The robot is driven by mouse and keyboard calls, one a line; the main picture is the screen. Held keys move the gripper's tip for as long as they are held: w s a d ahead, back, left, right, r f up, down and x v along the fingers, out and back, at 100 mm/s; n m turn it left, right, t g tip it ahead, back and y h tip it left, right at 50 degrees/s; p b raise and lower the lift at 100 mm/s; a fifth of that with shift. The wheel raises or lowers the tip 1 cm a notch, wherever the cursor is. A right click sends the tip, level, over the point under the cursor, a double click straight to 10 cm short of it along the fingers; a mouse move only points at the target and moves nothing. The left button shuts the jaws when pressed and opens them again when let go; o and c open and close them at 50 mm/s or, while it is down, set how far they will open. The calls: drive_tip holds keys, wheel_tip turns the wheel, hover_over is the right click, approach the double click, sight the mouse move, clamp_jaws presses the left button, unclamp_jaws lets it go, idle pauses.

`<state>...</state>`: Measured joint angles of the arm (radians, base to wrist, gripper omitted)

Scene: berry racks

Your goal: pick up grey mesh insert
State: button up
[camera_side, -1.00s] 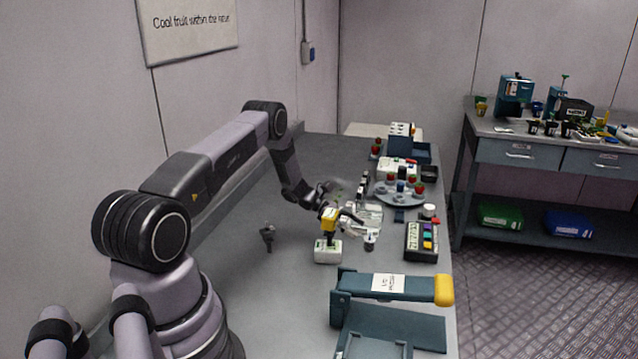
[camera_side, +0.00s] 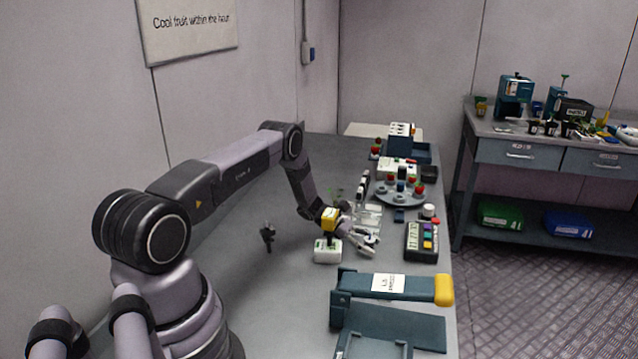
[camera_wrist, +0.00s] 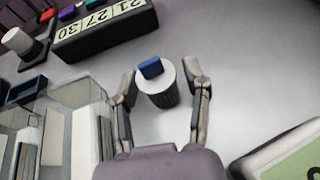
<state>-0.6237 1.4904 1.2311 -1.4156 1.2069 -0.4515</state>
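A small round piece with a white top, a dark ribbed side and a blue block on top (camera_wrist: 157,86) stands upright on the grey bench in the wrist view. It may be the grey mesh insert, but I cannot read a mesh clearly. My gripper (camera_wrist: 161,72) is open, with one finger on each side of it and gaps showing between. In the side view my gripper (camera_side: 366,244) is low over the bench, and its fingers largely hide the piece.
A white box (camera_side: 327,254) stands beside my gripper. A dark numbered panel with coloured buttons (camera_side: 421,241) lies to the right, also in the wrist view (camera_wrist: 105,28). Clear trays (camera_wrist: 75,125) sit close by. A teal lever press (camera_side: 390,325) stands in front; a round rack (camera_side: 398,194) stands behind.

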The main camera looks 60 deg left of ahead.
drive_tip(key=c, duration=0.5)
drive_tip(key=shift+r, duration=0.15)
